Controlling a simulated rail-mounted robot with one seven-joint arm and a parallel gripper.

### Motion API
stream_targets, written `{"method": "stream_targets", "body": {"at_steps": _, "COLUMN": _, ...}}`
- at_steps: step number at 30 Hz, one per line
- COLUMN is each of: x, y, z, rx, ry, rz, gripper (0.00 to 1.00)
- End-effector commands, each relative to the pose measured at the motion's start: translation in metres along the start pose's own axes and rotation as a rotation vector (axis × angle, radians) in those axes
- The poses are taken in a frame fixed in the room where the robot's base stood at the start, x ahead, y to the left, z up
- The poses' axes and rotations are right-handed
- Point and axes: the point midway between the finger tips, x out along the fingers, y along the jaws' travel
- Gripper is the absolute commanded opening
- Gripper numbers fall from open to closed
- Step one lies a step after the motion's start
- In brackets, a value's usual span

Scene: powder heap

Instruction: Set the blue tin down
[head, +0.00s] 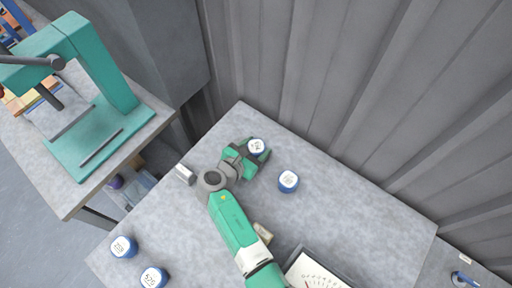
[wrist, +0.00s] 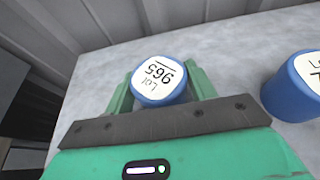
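A blue tin with a white lid label (head: 257,146) is between the green fingers of my gripper (head: 251,152), near the far corner of the grey table (head: 340,215). In the wrist view the tin (wrist: 158,82) shows its label upside down, reading "Lot 965". The gripper fingers (wrist: 160,92) lie close against both its sides. The tin's base is hidden, so I cannot tell whether it touches the table. A second blue tin (head: 288,181) stands to the right of the gripper; it also shows at the right edge of the wrist view (wrist: 293,92).
Two more blue tins (head: 124,246) (head: 154,277) stand at the table's lower left. A small metal block (head: 185,174) is left of my arm. A dial gauge (head: 318,272) is at the bottom. A ribbed wall (head: 350,80) runs behind; a green press (head: 100,75) stands on another bench.

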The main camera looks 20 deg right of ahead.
Motion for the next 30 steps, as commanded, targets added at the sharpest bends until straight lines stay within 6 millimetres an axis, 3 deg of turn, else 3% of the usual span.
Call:
{"method": "stream_targets", "body": {"at_steps": 2, "x": 0.000, "y": 0.000, "z": 0.000, "rx": 0.000, "ry": 0.000, "rz": 0.000, "gripper": 0.72}}
{"method": "stream_targets", "body": {"at_steps": 11, "x": -0.003, "y": 0.000, "z": 0.001, "rx": 0.000, "ry": 0.000, "rz": 0.001, "gripper": 0.72}}
{"method": "stream_targets", "body": {"at_steps": 14, "x": -0.017, "y": 0.001, "z": 0.002, "rx": 0.000, "ry": 0.001, "rz": 0.003, "gripper": 0.72}}
{"method": "stream_targets", "body": {"at_steps": 24, "x": -0.099, "y": 0.001, "z": 0.003, "rx": 0.000, "ry": 0.000, "rz": 0.002, "gripper": 0.72}}
{"method": "stream_targets", "body": {"at_steps": 30, "x": -0.119, "y": 0.000, "z": 0.001, "rx": 0.001, "ry": 0.000, "rz": 0.001, "gripper": 0.72}}
